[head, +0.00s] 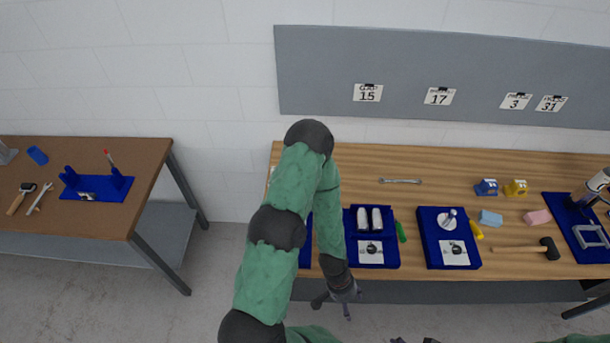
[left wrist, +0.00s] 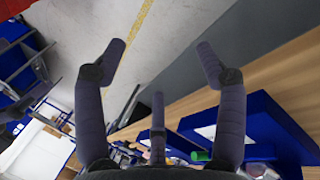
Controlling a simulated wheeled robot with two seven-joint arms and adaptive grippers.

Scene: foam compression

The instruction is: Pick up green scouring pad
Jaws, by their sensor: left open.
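A light blue block (head: 491,217) and a pink block (head: 537,217), both sponge-like, lie on the right part of the wooden bench. My left gripper (head: 345,303) hangs just off the front edge of the bench, below the blue tray with two white cylinders. In the left wrist view its fingers (left wrist: 160,62) are spread wide with nothing between them. Only dark bits of what looks like my right gripper (head: 418,340) show at the bottom edge; its fingers are cut off.
The wooden bench (head: 345,185) holds blue trays (head: 430,235), a green-handled tool (head: 401,232), a wrench (head: 400,181), a mallet (head: 548,248), and small blue and yellow blocks (head: 515,188). A second table (head: 130,160) stands at left, with open floor between.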

